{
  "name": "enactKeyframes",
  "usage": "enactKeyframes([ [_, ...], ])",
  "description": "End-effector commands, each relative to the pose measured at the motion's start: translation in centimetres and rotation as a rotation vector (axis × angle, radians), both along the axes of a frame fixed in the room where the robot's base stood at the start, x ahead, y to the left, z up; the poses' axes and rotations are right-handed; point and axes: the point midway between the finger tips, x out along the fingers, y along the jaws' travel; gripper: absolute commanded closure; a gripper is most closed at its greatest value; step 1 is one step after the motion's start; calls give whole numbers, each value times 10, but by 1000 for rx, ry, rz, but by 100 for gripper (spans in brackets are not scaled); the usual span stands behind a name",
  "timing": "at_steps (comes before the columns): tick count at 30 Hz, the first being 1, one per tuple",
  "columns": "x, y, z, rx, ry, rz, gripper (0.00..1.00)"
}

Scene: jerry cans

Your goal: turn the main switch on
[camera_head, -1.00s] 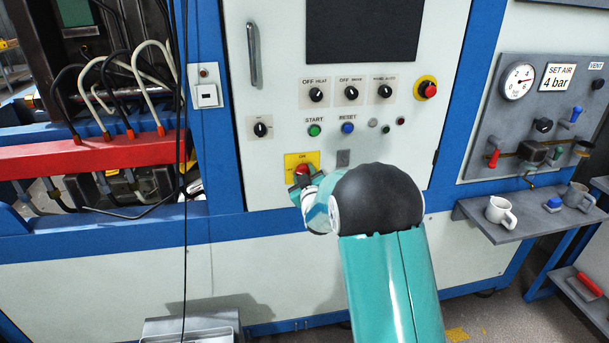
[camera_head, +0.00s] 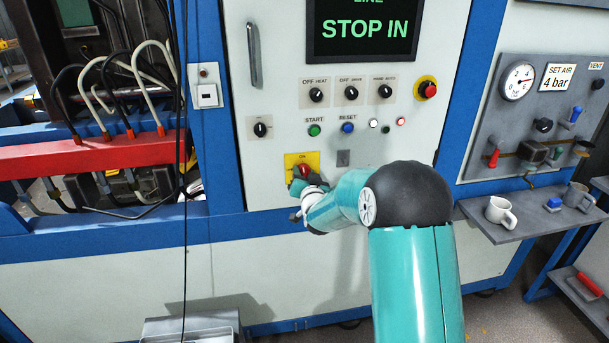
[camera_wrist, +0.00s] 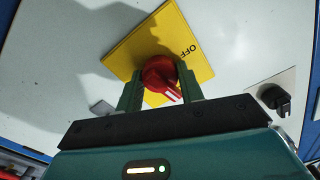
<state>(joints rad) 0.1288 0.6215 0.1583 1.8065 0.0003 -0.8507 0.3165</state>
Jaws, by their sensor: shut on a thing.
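The main switch (camera_head: 304,171) is a red rotary knob on a yellow plate (camera_head: 292,160) marked ON at the top, low on the white cabinet door. In the wrist view the red knob (camera_wrist: 159,74) sits between the two green fingers of my gripper (camera_wrist: 160,88), which is shut on it. The word OFF shows on the yellow plate (camera_wrist: 140,42) to the knob's right there. In the head view my gripper (camera_head: 302,184) reaches the knob from below right and hides part of it. The screen (camera_head: 362,28) above is lit and reads STOP IN in green.
Above are a START button (camera_head: 314,130), a RESET button (camera_head: 348,128), several selector knobs and a red stop button (camera_head: 427,89). A shelf (camera_head: 510,232) with mugs juts out at right. A black cable (camera_head: 185,200) hangs at left.

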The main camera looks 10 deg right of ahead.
Motion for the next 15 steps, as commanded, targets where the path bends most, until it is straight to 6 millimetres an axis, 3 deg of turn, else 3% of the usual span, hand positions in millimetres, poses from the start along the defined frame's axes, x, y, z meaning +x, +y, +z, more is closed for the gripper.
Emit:
enactKeyframes([
  [15,1,0,2,193,-3,0,85],
])
